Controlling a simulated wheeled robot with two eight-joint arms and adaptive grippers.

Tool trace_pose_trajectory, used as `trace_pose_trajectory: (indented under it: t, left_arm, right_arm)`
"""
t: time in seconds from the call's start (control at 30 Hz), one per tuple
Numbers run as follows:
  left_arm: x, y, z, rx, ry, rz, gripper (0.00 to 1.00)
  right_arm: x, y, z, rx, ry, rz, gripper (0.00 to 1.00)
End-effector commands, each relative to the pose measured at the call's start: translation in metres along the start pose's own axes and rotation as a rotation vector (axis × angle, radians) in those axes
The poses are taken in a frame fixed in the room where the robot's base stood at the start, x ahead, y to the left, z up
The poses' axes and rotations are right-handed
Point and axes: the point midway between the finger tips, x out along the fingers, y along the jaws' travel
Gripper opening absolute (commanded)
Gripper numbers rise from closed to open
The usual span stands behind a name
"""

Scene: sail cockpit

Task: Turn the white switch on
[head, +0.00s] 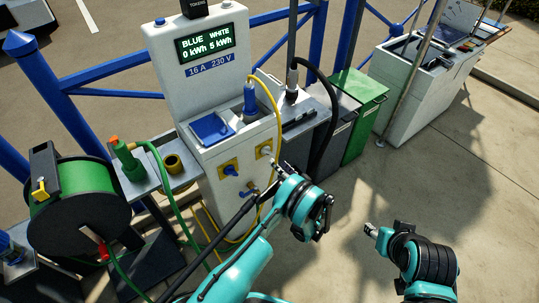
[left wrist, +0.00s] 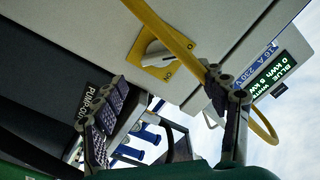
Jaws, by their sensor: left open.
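The white switch (head: 265,152) is a white knob on a yellow plate, on the front of the pale power pedestal (head: 213,152).
A blue switch (head: 230,170) is left of the white one. The display (head: 206,43) reads BLUE 0 kWh, WHITE 5 kWh. A green hose reel (head: 80,195) stands left, a green bin (head: 359,105) right. The right paving is clear.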

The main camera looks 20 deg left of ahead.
Motion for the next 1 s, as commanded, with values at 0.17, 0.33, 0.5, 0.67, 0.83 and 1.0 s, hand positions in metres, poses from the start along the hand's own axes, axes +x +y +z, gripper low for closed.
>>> trace_pose_trajectory:
  t: [0.17, 0.33, 0.5, 0.67, 0.83, 1.0]
  left_arm:
    - [0.028, -0.001, 0.001, 0.000, -0.004, -0.003, 0.72]
    - [0.055, 0.000, 0.002, 0.001, -0.004, -0.002, 0.72]
    - [0.070, 0.000, 0.001, 0.001, -0.003, 0.000, 0.72]
    - [0.074, 0.000, 0.000, 0.001, -0.002, 0.001, 0.72]
    - [0.074, 0.000, 0.000, 0.001, -0.002, 0.001, 0.67]
    - [0.074, 0.000, 0.000, 0.001, -0.002, 0.001, 0.23]
  right_arm:
    - [0.002, 0.000, 0.002, 0.000, 0.000, 0.000, 0.45]
    - [0.007, 0.000, 0.005, 0.000, 0.000, 0.000, 0.45]
    - [0.011, 0.000, 0.008, 0.000, 0.000, 0.000, 0.45]
    - [0.011, 0.000, 0.008, 0.000, 0.000, 0.000, 0.45]
    - [0.011, 0.000, 0.008, 0.000, 0.000, 0.000, 0.45]
    - [0.011, 0.000, 0.008, 0.000, 0.000, 0.000, 0.45]
